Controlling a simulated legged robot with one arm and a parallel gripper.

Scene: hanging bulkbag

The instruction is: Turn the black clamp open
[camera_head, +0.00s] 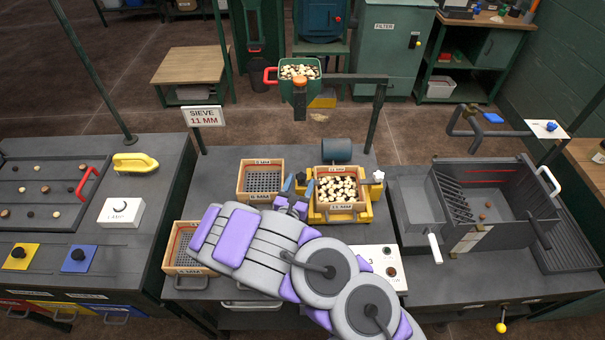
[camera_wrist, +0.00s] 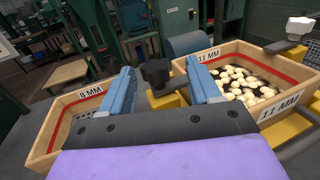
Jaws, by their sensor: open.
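The black clamp (camera_wrist: 155,72) is a dark lobed knob at the left side of the 11 MM sieve, in the wrist view. It shows between the two blue fingertips of my gripper (camera_wrist: 160,78), which is open. The head view shows my gripper (camera_head: 298,188) at the left edge of the yellow sieve holder (camera_head: 362,214). I cannot tell whether either finger touches the knob.
The wooden 11 MM sieve (camera_head: 337,210) holds pale and dark pieces. A wooden 8 MM sieve (camera_head: 261,194) stands left of it, and another sieve (camera_head: 184,262) sits nearer left. A grey cylinder (camera_head: 337,150) is behind. A green hopper (camera_head: 300,80) hangs above the far side.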

